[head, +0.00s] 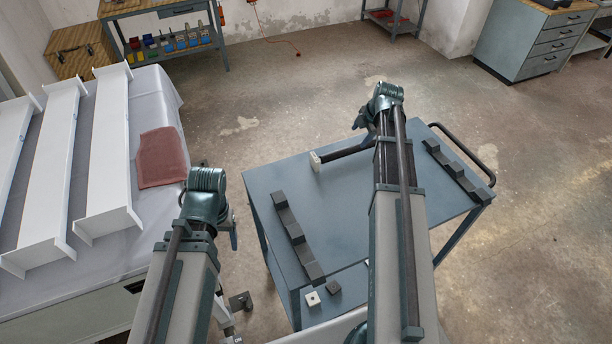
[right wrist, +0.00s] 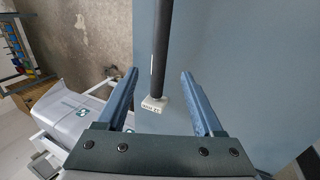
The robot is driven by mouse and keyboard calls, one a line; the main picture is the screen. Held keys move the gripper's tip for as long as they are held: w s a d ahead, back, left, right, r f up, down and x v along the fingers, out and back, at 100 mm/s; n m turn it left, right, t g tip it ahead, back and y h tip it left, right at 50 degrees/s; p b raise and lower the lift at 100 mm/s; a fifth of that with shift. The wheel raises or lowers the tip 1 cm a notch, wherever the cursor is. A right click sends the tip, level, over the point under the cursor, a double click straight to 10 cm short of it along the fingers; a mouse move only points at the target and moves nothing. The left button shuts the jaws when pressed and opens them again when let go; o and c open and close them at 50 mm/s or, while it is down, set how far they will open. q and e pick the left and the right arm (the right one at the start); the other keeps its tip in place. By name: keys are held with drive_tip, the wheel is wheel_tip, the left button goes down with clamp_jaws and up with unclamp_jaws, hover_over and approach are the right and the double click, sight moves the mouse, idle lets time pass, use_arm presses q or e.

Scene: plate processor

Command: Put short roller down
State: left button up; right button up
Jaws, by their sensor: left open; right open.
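The short roller (head: 343,154) is a black rod with a white end block. It lies at the far side of the blue cart top (head: 340,215), partly hidden behind my right arm. In the right wrist view the roller (right wrist: 160,45) runs away from its white labelled block, lined up between the fingers. My right gripper (right wrist: 160,73) is open with a gap on each side of the roller. In the head view the right gripper (head: 362,118) is above the cart's far edge. My left gripper (head: 233,230) is open and empty, left of the cart.
Dark notched holders (head: 297,238) (head: 453,170) lie along the cart's left and right sides. A covered table (head: 150,215) with white beams (head: 108,150) and a red cloth (head: 162,157) stands left. The floor behind the cart is clear.

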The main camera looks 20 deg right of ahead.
drive_tip(key=s+a+f+m+g, duration=0.1)
drive_tip(key=s+a+m, duration=0.2)
drive_tip(key=a, duration=0.8)
drive_tip(key=s+a+m+g, duration=0.1)
drive_tip(key=s+a+m, duration=0.25)
drive_tip(key=a, duration=0.75)
drive_tip(key=s+a+m+g+h, duration=0.1)
drive_tip(key=s+a+m+g, duration=0.1)
drive_tip(key=s+a+m, duration=0.6)
drive_tip(key=s+a, duration=0.7)
drive_tip(key=s, duration=0.1)
drive_tip(key=shift+s+a+f+g+h, duration=0.15)
drive_tip(key=shift+a+f+g+h, duration=0.1)
drive_tip(key=shift+g+h, duration=0.15)
drive_tip(key=shift+m, duration=0.25)
